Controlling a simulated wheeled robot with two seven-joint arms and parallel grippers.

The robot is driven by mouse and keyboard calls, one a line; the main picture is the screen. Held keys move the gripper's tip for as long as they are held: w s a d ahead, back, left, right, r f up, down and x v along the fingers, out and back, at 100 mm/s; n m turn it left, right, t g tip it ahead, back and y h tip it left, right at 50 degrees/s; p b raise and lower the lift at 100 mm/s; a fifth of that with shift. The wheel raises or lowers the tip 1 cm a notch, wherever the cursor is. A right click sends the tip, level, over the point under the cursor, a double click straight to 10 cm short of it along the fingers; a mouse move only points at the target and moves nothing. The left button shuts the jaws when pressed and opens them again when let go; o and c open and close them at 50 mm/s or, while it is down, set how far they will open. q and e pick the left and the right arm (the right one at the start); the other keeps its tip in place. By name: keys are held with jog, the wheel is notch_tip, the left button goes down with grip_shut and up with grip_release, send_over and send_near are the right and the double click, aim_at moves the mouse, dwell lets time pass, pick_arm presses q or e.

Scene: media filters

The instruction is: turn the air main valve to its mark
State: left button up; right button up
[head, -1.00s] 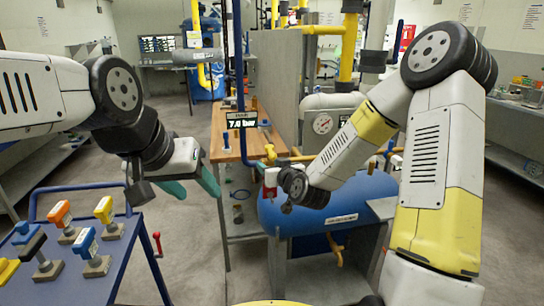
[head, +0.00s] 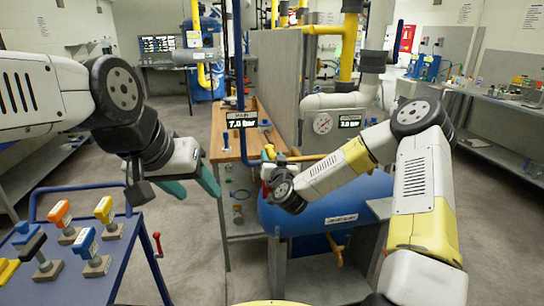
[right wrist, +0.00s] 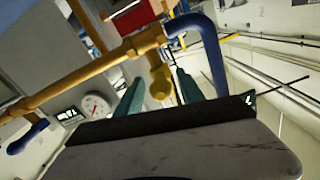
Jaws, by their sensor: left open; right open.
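A yellow pipe fitting (head: 269,151), seemingly at the air main valve, stands above the left end of the blue tank in the head view. In the right wrist view the yellow fitting (right wrist: 157,78) shows between the teal fingertips of my right gripper (right wrist: 158,92), which is open; I cannot tell whether they touch it. A blue bent bar (right wrist: 210,50) is just beyond the right finger. In the head view my right wrist covers much of the valve area, and any mark is not readable. My left gripper (head: 190,184) is open and empty, right of the lever panel.
A blue panel (head: 125,255) with several coloured levers stands at the lower left. A display (head: 242,120) reads 7.0 bar. A round gauge (head: 323,123) and the blue tank (head: 335,210) are by my right arm. The floor between panel and bench is clear.

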jog(key=shift+w, duration=0.25)
jog(key=shift+c, duration=0.5)
grip_shut()
dwell(0.9)
